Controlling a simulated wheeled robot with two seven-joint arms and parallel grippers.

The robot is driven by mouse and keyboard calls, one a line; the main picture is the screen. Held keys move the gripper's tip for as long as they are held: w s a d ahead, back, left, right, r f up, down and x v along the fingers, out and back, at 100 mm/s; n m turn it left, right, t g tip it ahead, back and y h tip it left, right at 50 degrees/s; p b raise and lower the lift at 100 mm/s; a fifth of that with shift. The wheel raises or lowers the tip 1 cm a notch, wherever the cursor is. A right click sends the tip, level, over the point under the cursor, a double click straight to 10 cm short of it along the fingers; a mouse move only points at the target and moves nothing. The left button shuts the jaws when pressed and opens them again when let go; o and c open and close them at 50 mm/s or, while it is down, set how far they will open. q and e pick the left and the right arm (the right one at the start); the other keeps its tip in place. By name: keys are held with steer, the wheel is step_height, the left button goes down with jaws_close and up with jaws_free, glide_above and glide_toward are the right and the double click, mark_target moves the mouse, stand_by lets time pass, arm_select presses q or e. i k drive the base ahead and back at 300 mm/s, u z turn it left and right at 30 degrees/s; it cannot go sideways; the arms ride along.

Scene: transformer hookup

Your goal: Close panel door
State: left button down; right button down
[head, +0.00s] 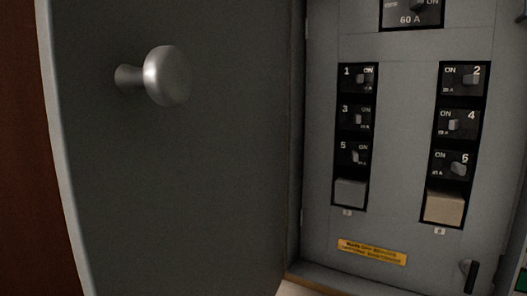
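The panel door (220,160) is dark grey and stands open, filling the left half of the head view. Its hinge side meets the cabinet near the middle of the view. A round silver knob (168,76) sticks out from the upper left part of the door. The electrical panel (400,225) is open to view on the right, with two columns of numbered black breakers, such as breaker 3 (357,119) and breaker 4 (457,124). Neither of my grippers shows in this view.
A main switch marked 60 A (411,13) is at the top of the panel. A yellow label (372,252) and a small dark latch (471,275) are low on the panel. A brown surface (25,170) lies beyond the door's left edge.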

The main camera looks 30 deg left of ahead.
mark_target(167, 120)
steer(key=k, duration=0.45)
steer(key=z, duration=0.9)
steer(key=k, duration=1.6)
steer(key=u, duration=1)
steer(key=i, duration=0.35)
steer(key=u, duration=0.6)
steer(key=k, duration=0.15)
steer(key=z, duration=1.2)
